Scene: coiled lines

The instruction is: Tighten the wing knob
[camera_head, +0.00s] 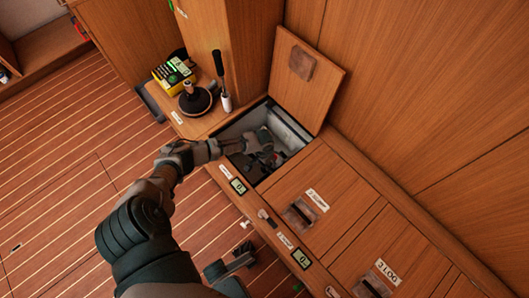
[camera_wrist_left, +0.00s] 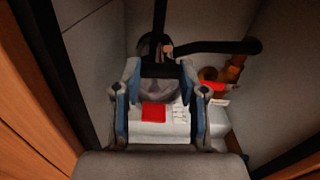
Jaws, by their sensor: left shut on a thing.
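My left gripper (camera_head: 262,145) reaches down into an open locker in the bench. In the left wrist view, my left gripper (camera_wrist_left: 160,75) is shut on a small dark grey piece (camera_wrist_left: 160,90), which looks like the wing knob. Its shape is mostly hidden between the fingers. Black pipes (camera_wrist_left: 215,46) meet just beyond the fingertips. A white body with a red label (camera_wrist_left: 153,112) lies behind and below the fingers. A dark grey jointed part (camera_head: 232,266) at the bottom of the head view may be my right gripper; its jaws cannot be made out.
The locker's raised lid (camera_head: 325,80) leans against the wall. Locker walls stand close around the left gripper. A plunger (camera_head: 195,98), a brush (camera_head: 222,85) and a yellow device (camera_head: 173,75) stand beside the opening. Closed lids (camera_head: 310,195) lie to the right. The plank floor is mostly clear.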

